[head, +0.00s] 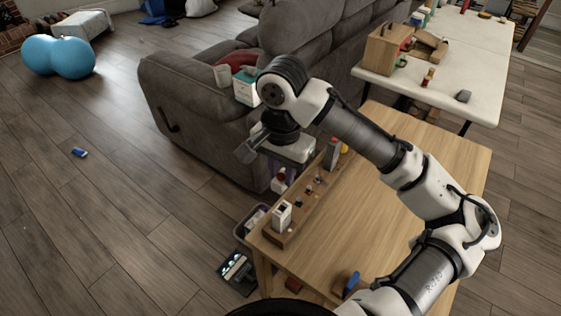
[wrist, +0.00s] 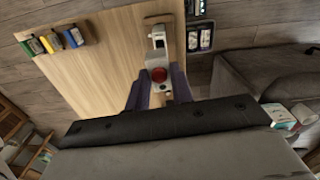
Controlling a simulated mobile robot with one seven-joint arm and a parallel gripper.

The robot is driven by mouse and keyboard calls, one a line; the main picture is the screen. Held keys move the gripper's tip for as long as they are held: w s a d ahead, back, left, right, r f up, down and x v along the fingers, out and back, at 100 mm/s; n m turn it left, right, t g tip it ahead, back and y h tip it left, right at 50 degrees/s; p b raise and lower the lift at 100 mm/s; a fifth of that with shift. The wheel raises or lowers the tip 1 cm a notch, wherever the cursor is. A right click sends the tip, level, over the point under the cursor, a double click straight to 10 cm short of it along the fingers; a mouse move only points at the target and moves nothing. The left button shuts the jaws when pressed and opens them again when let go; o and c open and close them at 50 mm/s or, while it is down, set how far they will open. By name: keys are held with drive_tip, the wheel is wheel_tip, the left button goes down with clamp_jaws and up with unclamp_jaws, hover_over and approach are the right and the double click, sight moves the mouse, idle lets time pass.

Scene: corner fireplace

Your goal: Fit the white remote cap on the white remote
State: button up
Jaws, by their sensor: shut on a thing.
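The white remote (head: 281,217) stands upright at the near end of a wooden rack (head: 303,204) on the table. In the wrist view the white remote (wrist: 157,38) is ahead of my fingers. My gripper (head: 281,172) is above the far-left side of the rack, its fingers partly hidden by my wrist. In the wrist view my gripper (wrist: 160,88) is shut on a small pale piece with a round red part (wrist: 159,75). I take this piece for the white remote cap; its outline is partly hidden. It is apart from the remote.
The wooden table (head: 410,180) has a wide clear middle. A grey upright piece (head: 333,155) stands at the rack's far end. Several coloured pieces, one blue (wrist: 75,37), lie along another table edge. A bin (head: 248,222) and the grey sofa (head: 205,90) are beside the table.

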sight(282, 190)
drive_tip(key=shift+r+m, duration=0.1)
drive_tip(key=shift+m, duration=0.4)
drive_tip(key=shift+r+p, duration=0.1)
drive_tip(key=shift+p, duration=0.25)
drive_tip(key=shift+f+b, duration=1.6)
drive_tip(key=shift+f, duration=1.7)
drive_tip(key=shift+p, duration=0.75)
drive_tip(key=shift+f+b, duration=0.65)
drive_tip(key=shift+f, duration=0.75)
drive_tip(key=o, duration=0.9)
drive_tip(key=shift+o, duration=0.2)
